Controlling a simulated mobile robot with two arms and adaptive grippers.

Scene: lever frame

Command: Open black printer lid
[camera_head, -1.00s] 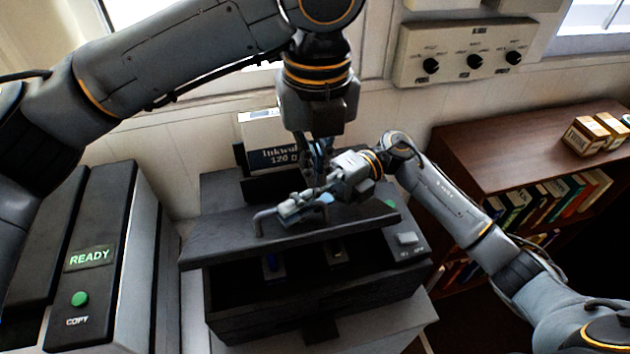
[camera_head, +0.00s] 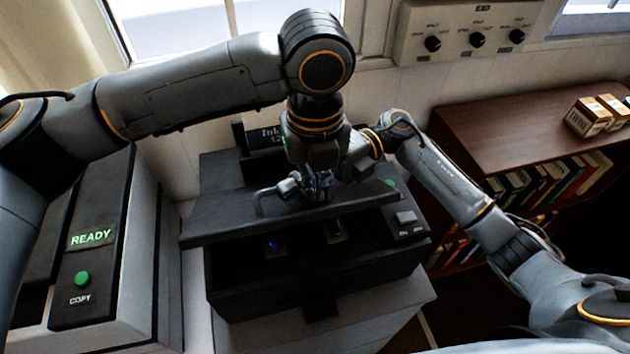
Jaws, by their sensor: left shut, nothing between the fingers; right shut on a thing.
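The black printer (camera_head: 310,285) stands in the middle with its lid (camera_head: 225,220) partly raised. The dark interior shows below the lid's front edge, with a blue-marked piece (camera_head: 273,243) inside. A bar handle (camera_head: 258,200) sits on the lid. My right gripper (camera_head: 288,187) reaches in from the right and is shut on the handle; its grip is partly hidden by my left arm. My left gripper (camera_head: 320,188) points down over the lid just beside the right one, shut and empty. I cannot tell whether its tips touch the lid.
A copier with a READY sign (camera_head: 91,237) stands close on the left. A brown bookshelf (camera_head: 485,135) with small boxes (camera_head: 588,117) is on the right. A knob panel (camera_head: 470,38) hangs on the back wall. An ink box (camera_head: 262,138) is behind the printer, partly hidden.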

